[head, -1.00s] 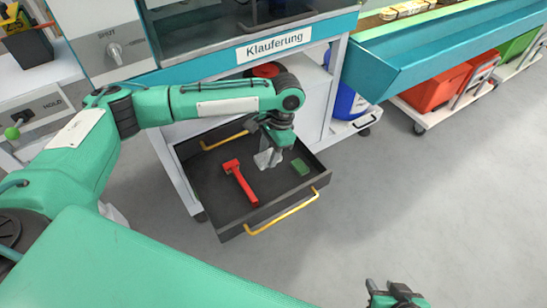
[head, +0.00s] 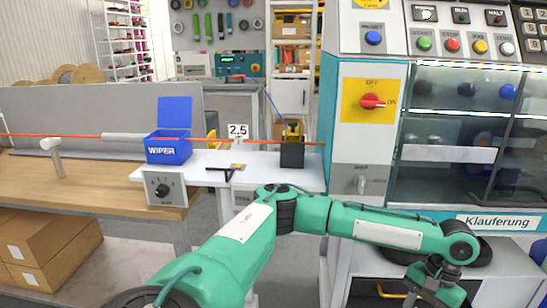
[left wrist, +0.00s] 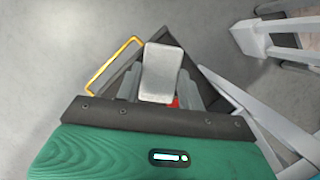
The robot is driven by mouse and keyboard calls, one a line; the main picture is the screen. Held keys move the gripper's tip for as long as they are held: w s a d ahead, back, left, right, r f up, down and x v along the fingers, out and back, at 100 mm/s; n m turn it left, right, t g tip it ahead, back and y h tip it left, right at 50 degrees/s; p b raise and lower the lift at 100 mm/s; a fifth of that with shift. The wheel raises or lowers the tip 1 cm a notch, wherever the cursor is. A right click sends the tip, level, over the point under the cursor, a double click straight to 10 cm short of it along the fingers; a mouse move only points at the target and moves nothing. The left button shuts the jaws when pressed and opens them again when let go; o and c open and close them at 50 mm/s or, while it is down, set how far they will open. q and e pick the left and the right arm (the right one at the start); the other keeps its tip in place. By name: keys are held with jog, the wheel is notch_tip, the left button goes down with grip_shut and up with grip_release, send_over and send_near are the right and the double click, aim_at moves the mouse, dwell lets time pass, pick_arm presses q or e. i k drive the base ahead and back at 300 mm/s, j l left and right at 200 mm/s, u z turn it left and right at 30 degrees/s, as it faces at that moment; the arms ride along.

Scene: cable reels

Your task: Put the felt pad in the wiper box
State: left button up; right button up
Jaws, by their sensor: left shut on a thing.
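The blue wiper box (head: 168,152), labelled WIPER, stands on the white bench with its lid (head: 174,112) raised. An orange cable (head: 75,136) runs past it at rim height. My left gripper (head: 434,295) is at the lower right of the head view, far right of the box, its fingertips cut off by the frame. In the left wrist view, the gripper (left wrist: 160,98) is shut on a light grey, flat piece, the felt pad (left wrist: 162,70). The pad is above the dark drawer (left wrist: 126,62). My right gripper is not in view.
The drawer has a yellow handle (left wrist: 112,66), and a red item (left wrist: 174,103) shows partly behind the pad. A dark block device (head: 292,153) and a 2,5 sign (head: 238,131) stand right of the box. The machine cabinet (head: 368,130) rises between box and gripper.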

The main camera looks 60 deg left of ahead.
aim_at(169, 146)
jog(key=k+j+u, duration=0.25)
jog(key=u, duration=0.15)
jog(key=k+j+u, duration=0.2)
jog(key=u, duration=0.2)
jog(key=j, duration=0.1)
